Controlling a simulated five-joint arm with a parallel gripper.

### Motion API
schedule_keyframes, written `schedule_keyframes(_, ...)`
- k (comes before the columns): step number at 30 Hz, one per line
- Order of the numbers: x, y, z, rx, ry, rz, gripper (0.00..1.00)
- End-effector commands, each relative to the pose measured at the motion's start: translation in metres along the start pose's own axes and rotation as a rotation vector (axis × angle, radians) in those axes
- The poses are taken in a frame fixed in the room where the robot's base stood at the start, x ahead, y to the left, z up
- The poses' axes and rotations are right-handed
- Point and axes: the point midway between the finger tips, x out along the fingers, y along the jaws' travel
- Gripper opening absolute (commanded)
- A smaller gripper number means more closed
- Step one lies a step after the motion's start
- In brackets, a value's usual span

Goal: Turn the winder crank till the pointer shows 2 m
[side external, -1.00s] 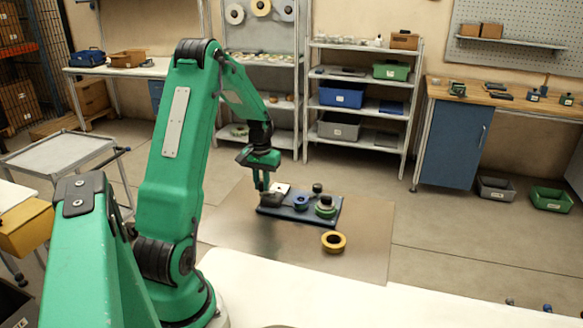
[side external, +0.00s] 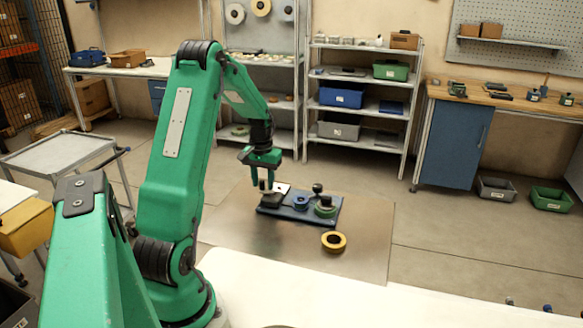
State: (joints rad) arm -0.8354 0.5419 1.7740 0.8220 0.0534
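The winder is a dark blue base plate (side external: 272,212) on the grey mat. At its left end is a grey block with a pale plate (side external: 281,188), perhaps the dial; the pointer and its reading are too small to see. A dark knob (side external: 317,188) stands behind the green reel. My gripper (side external: 265,184) points down over the left end, its fingers apart. A dark upright part, perhaps the crank handle, shows between or just behind them; contact cannot be told.
The mat is clear to the right. A white table surface (side external: 300,290) is in front. Shelves (side external: 355,100) and a workbench (side external: 450,140) stand well behind.

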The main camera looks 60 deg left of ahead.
Motion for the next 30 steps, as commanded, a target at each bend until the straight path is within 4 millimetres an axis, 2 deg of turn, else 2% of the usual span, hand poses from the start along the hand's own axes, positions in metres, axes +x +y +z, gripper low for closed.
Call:
schedule_keyframes(14,-0.001,-0.001,0.001,-0.003,-0.003,0.0,0.36)
schedule_keyframes(30,-0.035,-0.002,0.001,-0.003,-0.001,0.0,0.36)
